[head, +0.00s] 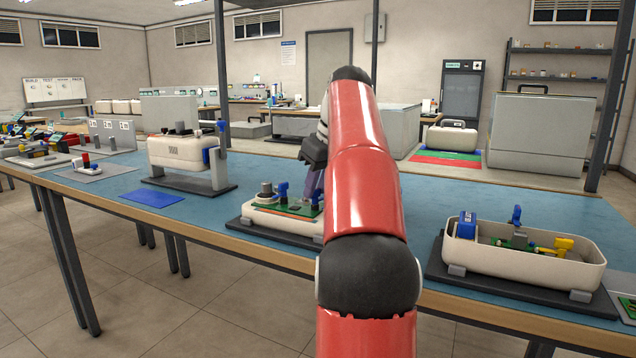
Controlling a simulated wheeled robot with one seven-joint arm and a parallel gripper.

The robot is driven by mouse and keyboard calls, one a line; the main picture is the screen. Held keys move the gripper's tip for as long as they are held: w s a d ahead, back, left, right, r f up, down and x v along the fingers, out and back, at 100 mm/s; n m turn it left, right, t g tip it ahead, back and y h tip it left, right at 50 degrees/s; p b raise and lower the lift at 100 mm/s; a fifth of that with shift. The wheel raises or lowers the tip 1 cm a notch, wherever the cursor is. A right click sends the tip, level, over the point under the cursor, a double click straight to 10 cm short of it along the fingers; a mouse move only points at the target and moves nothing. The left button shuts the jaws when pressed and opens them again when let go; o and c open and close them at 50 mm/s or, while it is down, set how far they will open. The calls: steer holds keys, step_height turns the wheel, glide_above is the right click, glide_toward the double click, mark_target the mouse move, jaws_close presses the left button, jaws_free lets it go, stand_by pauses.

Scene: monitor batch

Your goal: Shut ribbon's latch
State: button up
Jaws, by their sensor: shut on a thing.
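A cream monitor base (262,222) lies open on a dark stand near the table's front edge, partly behind my red arm. A green circuit board (270,205) shows in it. An upright blue lever (283,192) stands on the board, left of my gripper. My gripper (316,200) points down over the board's right part, its dark body partly behind my arm. It is shut on a small blue-violet piece, mostly hidden. I cannot make out the ribbon or tell whether this piece is its latch.
A second open cream shell (590,262) at the right holds a board, a blue upright lever (516,214) and a yellow part (563,244). A closed cream unit (178,155) stands at the left.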

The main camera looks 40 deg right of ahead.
steer(key=m, duration=0.1)
steer(key=m+h+p, duration=0.1)
steer(key=m, duration=0.2)
steer(key=shift+a+r+h+p, duration=0.15)
steer(key=shift+a+h+p, duration=0.15)
steer(key=shift+p, duration=0.1)
steer(key=m+h+p, duration=0.1)
steer(key=m+p, duration=0.1)
steer(key=m, duration=0.1)
steer(key=shift+w+m+g, duration=0.1)
steer(key=shift+m+g, duration=0.3)
steer(key=m+h, duration=0.1)
steer(key=m, duration=0.1)
steer(key=shift+m+g+p, duration=0.3)
steer(key=shift+p, duration=0.05)
steer(key=shift+w+a+m+g+h, duration=0.15)
steer(key=shift+m+g+h, duration=0.3)
steer(key=shift+m, duration=1.05)
steer(key=o, duration=1)
steer(key=shift+f, duration=0.2)
